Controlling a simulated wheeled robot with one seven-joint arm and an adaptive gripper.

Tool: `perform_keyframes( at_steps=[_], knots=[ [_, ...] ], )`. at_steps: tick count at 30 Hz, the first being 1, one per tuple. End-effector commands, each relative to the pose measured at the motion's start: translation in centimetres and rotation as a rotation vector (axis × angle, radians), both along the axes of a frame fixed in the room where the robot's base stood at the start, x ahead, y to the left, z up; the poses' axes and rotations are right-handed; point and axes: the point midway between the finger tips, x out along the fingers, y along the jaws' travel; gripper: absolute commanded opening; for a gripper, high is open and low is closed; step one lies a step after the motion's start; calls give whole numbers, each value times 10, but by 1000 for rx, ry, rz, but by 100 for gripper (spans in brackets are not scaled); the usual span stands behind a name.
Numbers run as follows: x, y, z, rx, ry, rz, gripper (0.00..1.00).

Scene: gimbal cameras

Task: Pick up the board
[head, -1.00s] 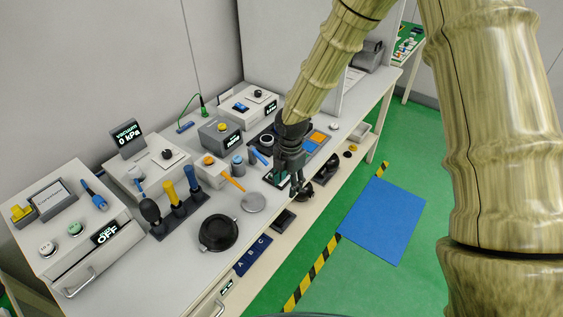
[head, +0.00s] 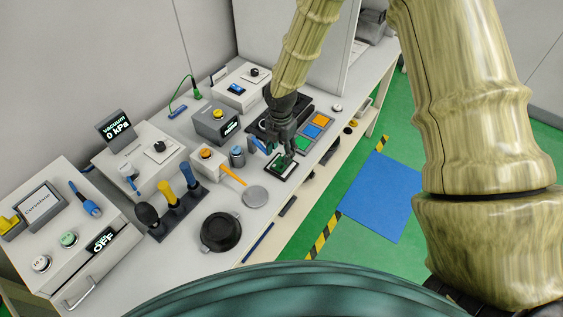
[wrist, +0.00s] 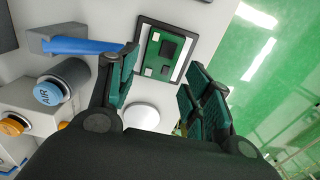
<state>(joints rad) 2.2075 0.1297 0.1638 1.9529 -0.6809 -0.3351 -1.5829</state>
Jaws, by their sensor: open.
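The board (wrist: 166,47) is a small green circuit board with a dark chip and pale parts. It lies in a black-rimmed holder with white inside (wrist: 143,38) on the bench. In the head view the board (head: 281,163) shows only partly beneath my gripper (head: 282,152). In the wrist view my gripper (wrist: 158,78) is open and empty, its two teal-padded fingers spread to left and right. The board shows ahead, in the gap between them. I cannot tell the exact height of the fingertips above it.
Orange, blue and green squares (head: 313,131) lie close behind the board. A round grey disc (head: 255,196) and black dish (head: 220,232) lie nearer. The bench's front edge is close on the right.

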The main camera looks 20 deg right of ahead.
Motion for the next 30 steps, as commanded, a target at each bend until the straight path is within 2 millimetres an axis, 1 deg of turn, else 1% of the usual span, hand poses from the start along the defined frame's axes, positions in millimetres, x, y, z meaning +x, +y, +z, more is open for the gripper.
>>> perform_keyframes(
  at_steps=[8, 21, 25, 30],
  knots=[
    [0, 0, -10, -1, 3, 2, 50],
    [3, -3, -48, -1, -1, 3, 50],
    [2, -2, -54, -1, -1, 4, 50],
    [3, -2, -55, -1, -1, 4, 50]
  ],
)
